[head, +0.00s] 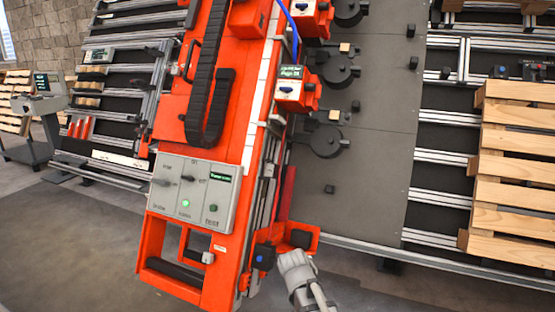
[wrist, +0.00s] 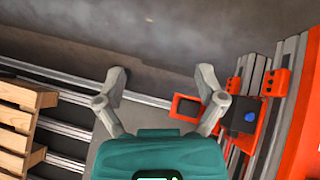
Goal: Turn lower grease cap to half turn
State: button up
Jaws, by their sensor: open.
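A black block with a round blue face (head: 262,257) sits at the lower end of the orange gantry in the head view. It is likely the lower grease cap, though no label on it is readable. In the wrist view the same black block (wrist: 241,117) is right of my gripper (wrist: 162,92), beside the right finger and apart from it. My gripper is open, with nothing between its fingers. In the head view a grey part of my arm (head: 300,280) is just right of the block. The cap's turn angle cannot be read.
An orange bracket (head: 303,238) stands beside the block; its open square frame (wrist: 187,107) shows behind the right finger. The control panel (head: 192,193) has a green light. Wooden pallets (head: 515,165) lie on rails at the right. Bare floor (head: 90,245) is at the lower left.

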jog(key=s+d+n+g+y+p, duration=0.1)
jog(key=s+d+n+g+y, duration=0.15)
jog(key=s+d, duration=0.55)
notch_tip(320, 180, up, 38)
jog(key=p, duration=3.8)
jog(key=shift+r+m+t, duration=0.25)
jog(key=shift+m+t, duration=0.1)
jog(key=shift+d, duration=0.15)
